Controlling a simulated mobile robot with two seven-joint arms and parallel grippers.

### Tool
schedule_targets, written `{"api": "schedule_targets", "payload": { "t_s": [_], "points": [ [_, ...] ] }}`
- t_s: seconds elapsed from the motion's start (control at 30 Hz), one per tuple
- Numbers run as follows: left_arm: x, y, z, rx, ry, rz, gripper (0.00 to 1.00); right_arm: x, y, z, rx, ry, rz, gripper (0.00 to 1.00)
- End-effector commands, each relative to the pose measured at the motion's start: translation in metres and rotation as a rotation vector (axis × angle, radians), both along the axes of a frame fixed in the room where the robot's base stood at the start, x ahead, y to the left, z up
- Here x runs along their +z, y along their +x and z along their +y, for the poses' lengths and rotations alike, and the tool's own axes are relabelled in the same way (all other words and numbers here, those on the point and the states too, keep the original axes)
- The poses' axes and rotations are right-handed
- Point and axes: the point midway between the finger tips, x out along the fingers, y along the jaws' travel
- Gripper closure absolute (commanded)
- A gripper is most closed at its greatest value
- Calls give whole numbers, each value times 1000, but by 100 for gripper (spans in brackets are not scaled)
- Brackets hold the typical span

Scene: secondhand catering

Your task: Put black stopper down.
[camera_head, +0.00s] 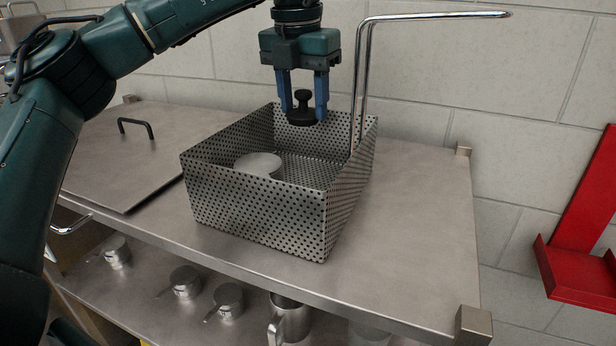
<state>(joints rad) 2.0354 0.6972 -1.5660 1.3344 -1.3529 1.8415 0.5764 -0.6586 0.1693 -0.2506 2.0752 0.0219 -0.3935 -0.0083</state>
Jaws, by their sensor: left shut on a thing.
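The black stopper (302,116) has a round flat base and a small knob on top. My left gripper (304,100) points down and is shut on the stopper, with one blue finger on each side of the knob. It holds the stopper in the air over the back right part of a perforated metal basket (258,216). The stopper looks clear of the basket's walls. My right gripper is not in view.
A round metal object (258,164) sits inside the basket. The basket's tall wire handle (362,80) rises just right of my gripper. A flat lid (125,160) with a black handle lies at left. The steel tabletop (420,225) is clear at right. Several metal cups stand on the shelf below.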

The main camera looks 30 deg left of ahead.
Motion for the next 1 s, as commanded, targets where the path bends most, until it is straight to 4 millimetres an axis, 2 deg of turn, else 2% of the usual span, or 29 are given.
{"api": "schedule_targets", "payload": {
  "t_s": [0.2, 0.47, 0.63, 1.0],
  "points": [
    [-41, -1, 1, -1, 0, 4, 74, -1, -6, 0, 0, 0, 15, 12],
    [-64, 0, 1, -1, 1, 3, 74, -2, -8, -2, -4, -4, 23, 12],
    [-87, -1, 1, 1, 0, 3, 74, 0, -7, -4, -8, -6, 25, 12],
    [-96, 0, 0, 0, 0, 1, 74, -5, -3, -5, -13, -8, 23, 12]
  ]
}}
